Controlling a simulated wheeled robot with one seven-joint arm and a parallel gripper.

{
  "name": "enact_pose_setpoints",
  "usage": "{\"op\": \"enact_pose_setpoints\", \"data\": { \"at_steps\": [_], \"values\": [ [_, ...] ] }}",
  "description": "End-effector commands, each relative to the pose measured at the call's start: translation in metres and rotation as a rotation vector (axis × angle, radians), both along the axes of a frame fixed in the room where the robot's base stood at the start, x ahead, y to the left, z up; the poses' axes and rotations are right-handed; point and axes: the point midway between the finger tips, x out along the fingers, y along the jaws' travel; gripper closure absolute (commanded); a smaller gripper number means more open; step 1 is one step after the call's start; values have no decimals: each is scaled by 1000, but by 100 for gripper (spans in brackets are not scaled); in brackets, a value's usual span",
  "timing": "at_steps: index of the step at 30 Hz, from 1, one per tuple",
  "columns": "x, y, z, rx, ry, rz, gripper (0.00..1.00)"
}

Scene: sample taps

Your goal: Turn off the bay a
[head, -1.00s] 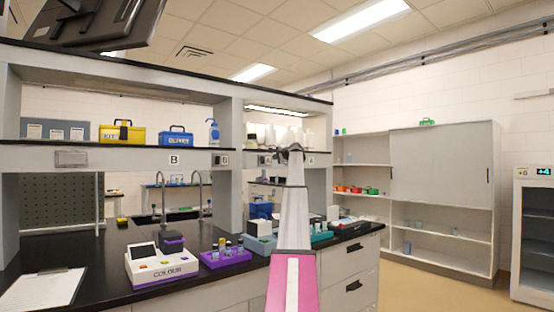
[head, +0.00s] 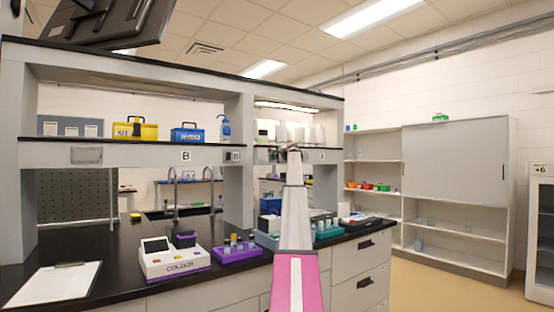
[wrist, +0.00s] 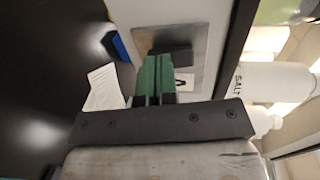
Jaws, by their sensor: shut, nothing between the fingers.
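In the wrist view a metal switch plate (wrist: 200,25) with a dark rocker (wrist: 172,58) is on the pale shelf front, beside a label marked A (wrist: 184,83). My gripper (wrist: 154,62) has green fingers, shut together and empty, pointing at the plate right by the rocker; I cannot tell whether they touch it. In the head view my gripper (head: 289,150) is at the shelf front of the right bay, and my arm hides the plate there. The light strip (head: 286,107) over this right bay glows white.
A bottle marked SALT (wrist: 275,76) stands close to the right of my gripper in the wrist view. Below, the black bench holds a colour meter (head: 172,260), a purple rack (head: 236,252) and a clipboard (head: 54,283). Bay B's switch plate (head: 87,155) is farther left.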

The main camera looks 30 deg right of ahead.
Motion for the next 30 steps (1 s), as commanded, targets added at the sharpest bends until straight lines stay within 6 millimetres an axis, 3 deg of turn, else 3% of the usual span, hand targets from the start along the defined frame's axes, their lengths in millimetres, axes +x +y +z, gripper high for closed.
{"op": "enact_pose_setpoints", "data": {
  "at_steps": [10,20,26,30],
  "values": [
    [11,1,-8,10,-112,0,100],
    [14,2,-10,9,-108,1,100],
    [4,7,-13,8,-108,2,100],
    [-13,14,-15,8,-110,3,100]
  ]
}}
